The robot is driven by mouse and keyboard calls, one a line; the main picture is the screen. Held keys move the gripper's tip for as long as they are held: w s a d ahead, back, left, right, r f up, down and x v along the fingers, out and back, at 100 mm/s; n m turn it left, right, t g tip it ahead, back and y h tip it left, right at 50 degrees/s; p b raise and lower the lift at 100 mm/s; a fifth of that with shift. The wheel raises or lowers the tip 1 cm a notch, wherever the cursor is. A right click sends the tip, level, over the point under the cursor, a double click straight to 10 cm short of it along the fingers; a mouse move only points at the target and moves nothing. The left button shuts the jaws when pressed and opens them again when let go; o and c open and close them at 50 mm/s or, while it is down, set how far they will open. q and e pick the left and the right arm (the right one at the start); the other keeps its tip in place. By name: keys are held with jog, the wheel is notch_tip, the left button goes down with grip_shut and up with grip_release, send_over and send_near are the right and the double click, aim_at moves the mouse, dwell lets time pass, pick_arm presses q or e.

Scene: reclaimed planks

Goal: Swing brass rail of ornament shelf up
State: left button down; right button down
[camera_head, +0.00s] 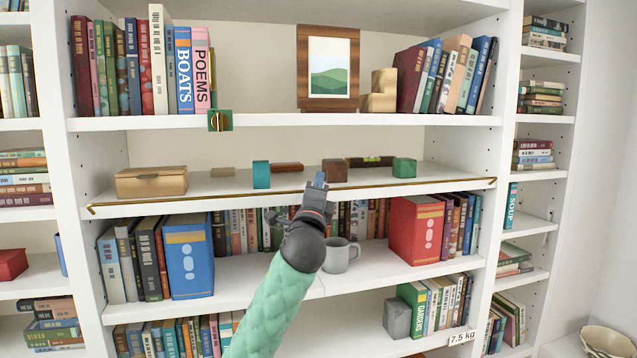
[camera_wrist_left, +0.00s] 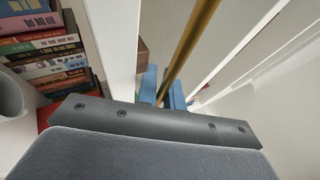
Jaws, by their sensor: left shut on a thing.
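The brass rail (camera_head: 410,187) runs along the front edge of the ornament shelf (camera_head: 215,203), low and nearly level with the board. Its left end is bent near the left upright, and its right end meets the right upright. My left gripper (camera_head: 318,181) is at the rail, right of its middle, with the arm rising from below. In the left wrist view the rail (camera_wrist_left: 190,45) passes between the blue fingertips (camera_wrist_left: 165,90), which are shut on it. The fingers partly hide the rail there. My right gripper is in neither view.
On the ornament shelf stand a wooden box (camera_head: 151,181), a teal block (camera_head: 261,174), a brown block (camera_head: 334,170) and a green block (camera_head: 404,167). A grey mug (camera_head: 338,257) stands below, near my wrist.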

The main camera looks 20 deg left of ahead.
pick_arm(q)
jog(key=n+g, duration=0.1)
jog(key=g, duration=0.1)
jog(key=w+n+g+p, duration=0.1)
jog(key=g, duration=0.1)
jog(key=a+n+g+p, duration=0.1)
jog(key=shift+w+a+r+g, duration=0.1)
jog(key=shift+w+r+g, duration=0.05)
jog(key=shift+w+g, duration=0.25)
jog(key=shift+a+n+g, duration=0.1)
jog(key=shift+n+g, duration=0.2)
jog(key=shift+g, duration=0.1)
jog(key=shift+w, duration=0.1)
jog(key=c, duration=1.8)
grip_release()
jog(key=shift+f, duration=0.2)
